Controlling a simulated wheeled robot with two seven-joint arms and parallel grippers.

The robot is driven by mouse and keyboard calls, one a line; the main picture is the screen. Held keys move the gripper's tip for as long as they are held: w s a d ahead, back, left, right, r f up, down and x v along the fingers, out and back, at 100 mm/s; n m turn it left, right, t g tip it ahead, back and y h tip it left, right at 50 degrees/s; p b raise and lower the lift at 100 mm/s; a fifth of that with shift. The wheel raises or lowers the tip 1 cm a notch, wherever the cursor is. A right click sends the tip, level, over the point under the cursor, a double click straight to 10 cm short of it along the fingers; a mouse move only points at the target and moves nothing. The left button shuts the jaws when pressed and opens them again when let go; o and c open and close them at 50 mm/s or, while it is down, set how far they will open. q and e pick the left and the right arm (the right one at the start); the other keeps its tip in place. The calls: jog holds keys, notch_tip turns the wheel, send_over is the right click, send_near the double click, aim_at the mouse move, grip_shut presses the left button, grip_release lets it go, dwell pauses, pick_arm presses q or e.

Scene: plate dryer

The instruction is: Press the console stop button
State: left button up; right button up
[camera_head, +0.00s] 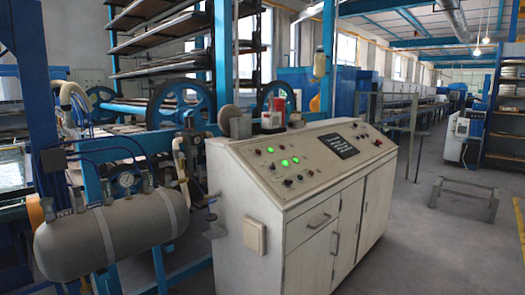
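A white console (268,200) with a sloped control panel stands in the middle of the head view. Two lit green buttons (289,161) show on the panel's left part, with small red buttons (264,151) above them and dark knobs (288,183) below. A dark display (339,145) with pale text sits right of these. More small red and dark controls (370,139) are at the panel's far right. No label is readable, so I cannot tell which control is the stop button. Neither of my grippers is in view.
A grey tank (110,235) with gauges and hoses stands left of the console. Blue-framed machinery with large wheels (181,103) is behind it. Grey and red items (272,117) are on or just behind the console's top. A low metal stand (465,196) is on the otherwise open floor at right.

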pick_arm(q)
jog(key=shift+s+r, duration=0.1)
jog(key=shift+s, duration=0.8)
